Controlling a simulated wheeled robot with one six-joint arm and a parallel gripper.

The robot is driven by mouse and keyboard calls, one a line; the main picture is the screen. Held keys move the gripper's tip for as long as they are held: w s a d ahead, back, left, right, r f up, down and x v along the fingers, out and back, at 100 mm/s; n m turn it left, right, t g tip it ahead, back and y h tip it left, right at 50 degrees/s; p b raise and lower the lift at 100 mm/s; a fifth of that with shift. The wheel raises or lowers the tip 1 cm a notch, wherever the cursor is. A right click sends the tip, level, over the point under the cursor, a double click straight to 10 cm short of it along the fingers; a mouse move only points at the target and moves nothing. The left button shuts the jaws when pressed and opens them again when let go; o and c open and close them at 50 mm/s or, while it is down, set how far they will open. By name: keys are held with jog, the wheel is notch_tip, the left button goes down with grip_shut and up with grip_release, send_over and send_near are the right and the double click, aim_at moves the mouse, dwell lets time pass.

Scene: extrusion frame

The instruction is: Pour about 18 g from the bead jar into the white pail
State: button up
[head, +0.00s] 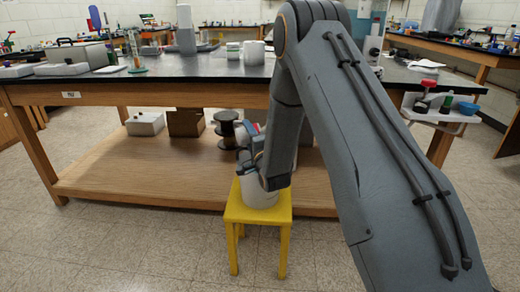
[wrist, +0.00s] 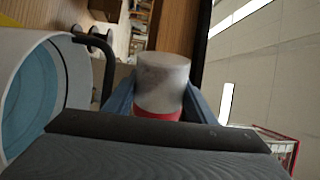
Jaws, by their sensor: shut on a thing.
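The white pail (head: 262,194) stands on a yellow stool (head: 258,215) in front of the bench; my arm partly covers it. In the wrist view the pail's open mouth and white rim (wrist: 62,62) are at the left, with a blue-teal interior. My gripper (wrist: 160,108) is shut on the jar (wrist: 162,82), a greyish-white cylinder with a red band, between two blue fingers. The jar is beside the pail's rim in that view. In the head view my gripper (head: 250,142) is just above the pail. The wrist picture is rolled sideways. No beads can be made out.
A black-topped bench (head: 190,68) with a wooden lower shelf (head: 140,180) stands behind the stool. The shelf holds boxes (head: 185,122) and a dark spool (head: 226,124). A white side tray (head: 440,112) with small items is at the right. The floor left of the stool is clear.

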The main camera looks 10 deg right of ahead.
jog(key=shift+d+f+m, duration=0.15)
jog(key=shift+f+m, duration=0.05)
jog(key=shift+m, duration=0.3)
dwell(0.7)
jog(key=shift+d+r+m+h+p, duration=0.2)
jog(key=shift+d+r+m+p, duration=0.05)
jog(key=shift+m, duration=0.55)
jog(key=shift+d+r+m+h+p, duration=0.2)
jog(key=shift+r+m+p, duration=0.05)
jog(key=shift+m, duration=0.55)
dwell(3.1)
jog(key=n, duration=0.1)
jog(key=a+f+n+b, duration=0.1)
jog(key=shift+n+y, duration=0.3)
jog(key=shift+y, duration=0.1)
jog(key=n, duration=0.1)
jog(key=r+n, duration=0.1)
jog(key=shift+a+n, duration=0.25)
jog(key=shift+n, duration=0.05)
jog(key=shift+f, duration=0.1)
